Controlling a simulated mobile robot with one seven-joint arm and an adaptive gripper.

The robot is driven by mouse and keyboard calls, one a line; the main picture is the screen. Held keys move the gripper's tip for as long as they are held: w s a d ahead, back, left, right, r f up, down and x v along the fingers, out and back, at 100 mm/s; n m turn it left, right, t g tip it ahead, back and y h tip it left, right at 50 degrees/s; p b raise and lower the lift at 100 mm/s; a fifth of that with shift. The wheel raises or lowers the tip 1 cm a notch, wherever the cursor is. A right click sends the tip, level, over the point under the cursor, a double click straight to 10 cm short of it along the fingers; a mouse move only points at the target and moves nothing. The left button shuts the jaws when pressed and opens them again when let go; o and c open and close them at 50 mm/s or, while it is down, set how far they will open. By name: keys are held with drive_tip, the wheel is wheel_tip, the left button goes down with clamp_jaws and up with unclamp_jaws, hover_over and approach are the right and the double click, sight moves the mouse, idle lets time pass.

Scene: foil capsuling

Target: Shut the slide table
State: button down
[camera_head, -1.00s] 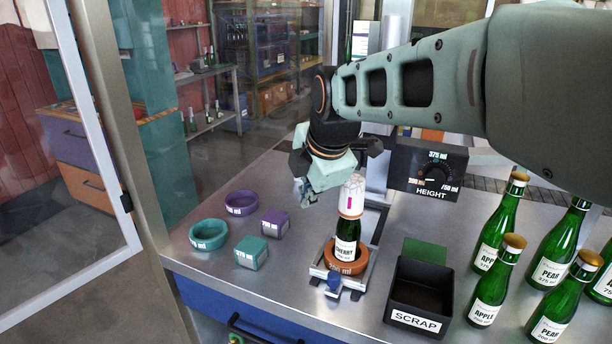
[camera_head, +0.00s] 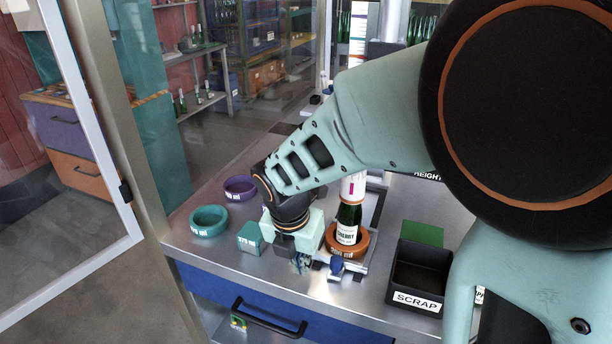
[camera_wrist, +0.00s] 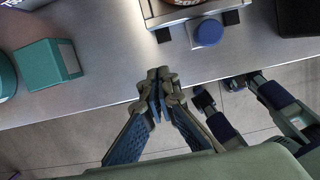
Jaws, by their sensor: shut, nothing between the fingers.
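The slide table (camera_head: 354,268) sits at the front end of its rails, near the counter's front edge, with a blue knob (camera_head: 337,266) on its front. It carries an orange ring (camera_head: 358,250) with an upright cherry bottle (camera_head: 348,218) under a white-and-pink foil cap. The knob also shows in the wrist view (camera_wrist: 208,32), with the slide table's edge (camera_wrist: 178,13) behind it. My gripper (camera_head: 302,264) is low at the counter's front, left of the knob and apart from it. In the wrist view its fingertips (camera_wrist: 159,76) are together and empty.
A black scrap bin (camera_head: 418,278) stands right of the slide table, with a green block (camera_head: 422,233) behind it. Left are a teal ring (camera_head: 208,221), a purple ring (camera_head: 240,188) and a teal block (camera_head: 250,238). A drawer handle (camera_head: 270,316) juts out below the counter.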

drive_tip(key=shift+x, duration=0.95)
drive_tip(key=shift+w+d+r+p, duration=0.15)
drive_tip(key=shift+w+d+p, duration=0.15)
drive_tip(key=shift+w, duration=0.6)
drive_tip(key=shift+w+d+r+p, duration=0.15)
drive_tip(key=shift+w+d, duration=0.15)
drive_tip(key=shift+w, duration=0.65)
drive_tip(key=shift+w, duration=0.15)
